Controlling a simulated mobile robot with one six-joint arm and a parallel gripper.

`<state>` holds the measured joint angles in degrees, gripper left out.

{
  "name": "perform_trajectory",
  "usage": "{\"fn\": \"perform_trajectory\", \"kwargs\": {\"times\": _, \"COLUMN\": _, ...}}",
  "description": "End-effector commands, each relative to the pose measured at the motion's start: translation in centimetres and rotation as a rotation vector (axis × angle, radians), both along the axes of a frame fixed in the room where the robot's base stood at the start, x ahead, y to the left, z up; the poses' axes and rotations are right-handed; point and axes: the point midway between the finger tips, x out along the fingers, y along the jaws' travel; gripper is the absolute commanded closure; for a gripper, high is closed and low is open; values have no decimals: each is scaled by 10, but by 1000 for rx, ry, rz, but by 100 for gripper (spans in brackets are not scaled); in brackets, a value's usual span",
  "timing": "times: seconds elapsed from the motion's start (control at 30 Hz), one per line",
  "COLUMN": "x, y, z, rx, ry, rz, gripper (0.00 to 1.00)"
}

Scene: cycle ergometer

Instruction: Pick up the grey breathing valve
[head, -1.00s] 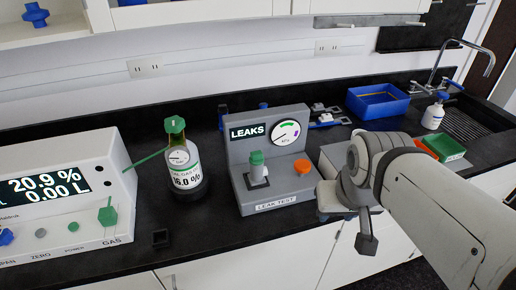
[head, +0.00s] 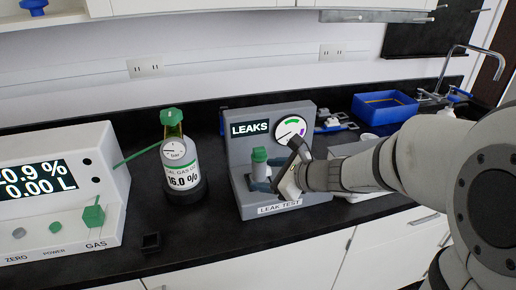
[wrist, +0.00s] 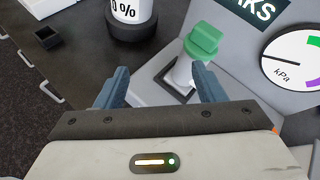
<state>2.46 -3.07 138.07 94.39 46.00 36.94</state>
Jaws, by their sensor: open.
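The grey breathing valve (head: 259,170) with a green cap (head: 259,154) stands upright on the leak test stand (head: 246,202). It also shows in the wrist view, as a pale body under a green cap (wrist: 204,38). My gripper (head: 264,176) is open and empty, its blue fingers low at the front of the stand beside the valve. In the wrist view my gripper (wrist: 160,68) has the valve off-centre, close to the right finger, which partly overlaps it. I cannot tell whether that finger touches it.
The LEAKS display (head: 250,129) and gauge (head: 290,131) rise behind the valve. A gas cylinder (head: 182,170) stands to the left, with a small black holder (head: 151,242) in front. A gas analyser (head: 60,190) fills the far left. A blue tray (head: 384,106) lies behind my arm.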

Motion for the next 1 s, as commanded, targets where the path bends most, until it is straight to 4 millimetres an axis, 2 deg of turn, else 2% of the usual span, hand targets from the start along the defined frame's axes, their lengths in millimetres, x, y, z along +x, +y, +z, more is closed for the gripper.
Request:
{"fn": "perform_trajectory", "kwargs": {"times": 0.03, "x": 10, "y": -2, "z": -11, "rx": 57, "ry": 36, "rz": -62, "gripper": 37}}
{"fn": "perform_trajectory", "kwargs": {"times": 0.1, "x": 21, "y": -6, "z": -15, "rx": 124, "ry": 73, "rz": -134, "gripper": 37}}
{"fn": "perform_trajectory", "kwargs": {"times": 0.33, "x": 41, "y": -10, "z": -23, "rx": 219, "ry": 127, "rz": -239, "gripper": 37}}
{"fn": "perform_trajectory", "kwargs": {"times": 1.0, "x": 92, "y": 33, "z": -48, "rx": 220, "ry": 127, "rz": -241, "gripper": 37}}
